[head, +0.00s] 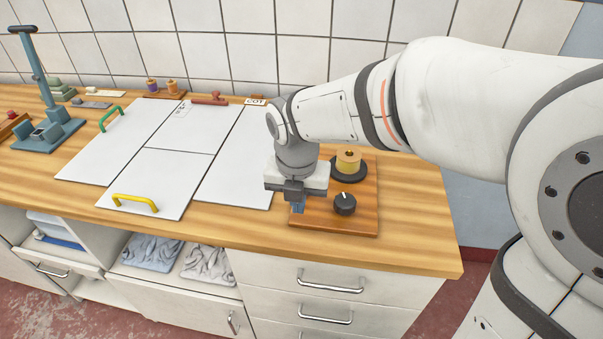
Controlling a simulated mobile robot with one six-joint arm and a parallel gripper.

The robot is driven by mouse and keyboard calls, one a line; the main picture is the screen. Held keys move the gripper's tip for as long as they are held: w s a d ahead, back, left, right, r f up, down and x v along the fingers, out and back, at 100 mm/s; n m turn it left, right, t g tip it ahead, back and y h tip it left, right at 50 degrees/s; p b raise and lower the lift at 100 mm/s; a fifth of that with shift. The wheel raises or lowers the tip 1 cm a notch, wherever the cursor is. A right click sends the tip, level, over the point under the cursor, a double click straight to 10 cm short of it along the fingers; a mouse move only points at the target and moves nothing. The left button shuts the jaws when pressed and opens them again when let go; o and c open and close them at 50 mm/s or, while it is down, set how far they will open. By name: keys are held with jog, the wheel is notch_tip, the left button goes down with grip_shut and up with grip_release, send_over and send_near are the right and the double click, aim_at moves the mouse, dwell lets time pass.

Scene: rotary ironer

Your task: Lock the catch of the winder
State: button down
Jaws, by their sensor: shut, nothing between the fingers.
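The winder stands at the right end of the counter on a brown wooden base (330,216). A tan spool (348,161) sits on its black round plate (352,174), and a black knob (344,205) with a white mark is at the front. My gripper (295,196) points down over the left part of the base, left of the knob, with its fingers shut and empty. A small blue part (298,208) shows right at the fingertips; it may be the catch. My gripper hides much of it, so its position and any contact are unclear.
White panels (232,171) with a green handle (110,118) and a yellow handle (135,203) lie left of the winder. A blue-grey upright device (48,129) stands far left. Spools (162,87) and a red tool (210,99) lie by the tiled wall. Counter right of the winder is clear.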

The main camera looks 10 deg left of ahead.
jog(key=shift+w+f, duration=0.15)
jog(key=shift+f, duration=0.7)
jog(key=shift+w+r+p, duration=0.25)
jog(key=shift+w+r, duration=0.25)
jog(key=shift+w, duration=0.4)
jog(key=shift+w+r+p, duration=0.2)
jog(key=shift+w+r, duration=0.25)
jog(key=shift+w, duration=0.4)
jog(key=shift+r, duration=0.15)
jog(key=shift+w, duration=0.15)
